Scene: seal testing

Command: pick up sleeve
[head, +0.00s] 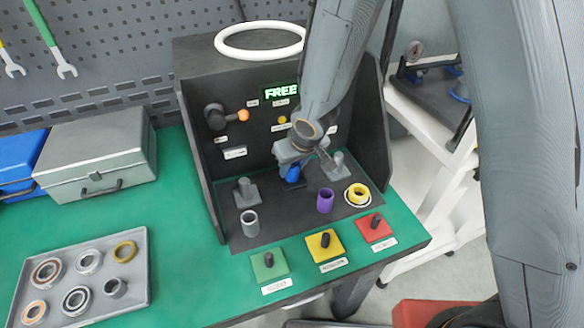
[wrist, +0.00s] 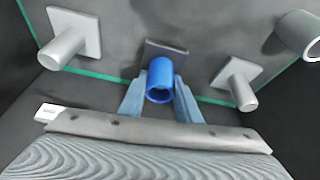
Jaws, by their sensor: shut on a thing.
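A blue sleeve (head: 292,174) is between the fingers of my gripper (head: 290,160), in front of the dark test rig. In the wrist view the blue sleeve (wrist: 160,92) shows its round open end, with one finger of my gripper (wrist: 160,96) on each side. The gripper is shut on it. A grey square base plate (wrist: 165,47) is behind the sleeve; I cannot tell whether the sleeve sits around a post there. A purple sleeve (head: 325,201) and a grey sleeve (head: 250,223) stand apart from the gripper on the dark plate.
Grey posts stand left (head: 247,191) and right (head: 337,161) of the held sleeve. Green (head: 269,265), yellow (head: 325,246) and red (head: 374,228) control blocks line the front. A tray (head: 143,268) holds several rings.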

